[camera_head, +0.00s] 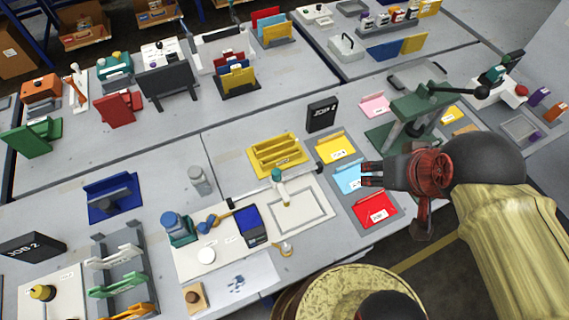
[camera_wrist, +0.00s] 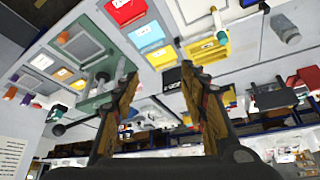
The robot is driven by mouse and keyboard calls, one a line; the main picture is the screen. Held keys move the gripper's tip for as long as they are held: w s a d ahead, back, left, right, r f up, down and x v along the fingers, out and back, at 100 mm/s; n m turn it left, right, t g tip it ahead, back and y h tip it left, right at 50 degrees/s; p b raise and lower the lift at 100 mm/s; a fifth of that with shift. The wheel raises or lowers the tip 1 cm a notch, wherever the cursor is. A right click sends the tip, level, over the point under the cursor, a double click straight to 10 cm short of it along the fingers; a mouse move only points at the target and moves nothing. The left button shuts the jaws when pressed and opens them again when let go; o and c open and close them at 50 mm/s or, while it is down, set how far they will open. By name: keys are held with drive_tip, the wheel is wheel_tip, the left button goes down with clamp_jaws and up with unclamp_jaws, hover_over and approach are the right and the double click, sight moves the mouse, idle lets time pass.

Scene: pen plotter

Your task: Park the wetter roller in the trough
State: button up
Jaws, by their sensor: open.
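I cannot tell for sure which thing is the wetter roller or which is its trough. A pale upright piece with a green top (camera_head: 279,187) stands by a grey-framed white board (camera_head: 312,222); it also shows in the wrist view (camera_wrist: 218,20). A yellow grooved block (camera_head: 266,152) sits behind it. A blue tray (camera_head: 103,187) with a dark piece in it lies at the left. My gripper (camera_head: 368,174) is open and empty, above the light blue tray (camera_head: 347,178). In the wrist view its fingers (camera_wrist: 160,75) stand wide apart, with nothing between them.
A red tray (camera_head: 376,209) and a yellow tray (camera_head: 337,148) lie beside the blue one. A green press (camera_head: 415,106) stands just behind my gripper. A black job sign (camera_head: 322,114) stands upright behind the yellow block. A grey cylinder (camera_head: 200,180) stands left of it.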

drive_tip(key=n+g+p, duration=0.2)
drive_tip(key=n+g, duration=0.4)
drive_tip(key=n, duration=0.1)
hover_over(276, 172)
wheel_tip(276, 172, down, 23)
drive_tip(key=shift+w+f+b, duration=0.1)
drive_tip(key=shift+f+b, duration=0.55)
drive_tip(key=shift+f, duration=3.2)
drive_tip(key=shift+c, duration=0.6)
clamp_jaws()
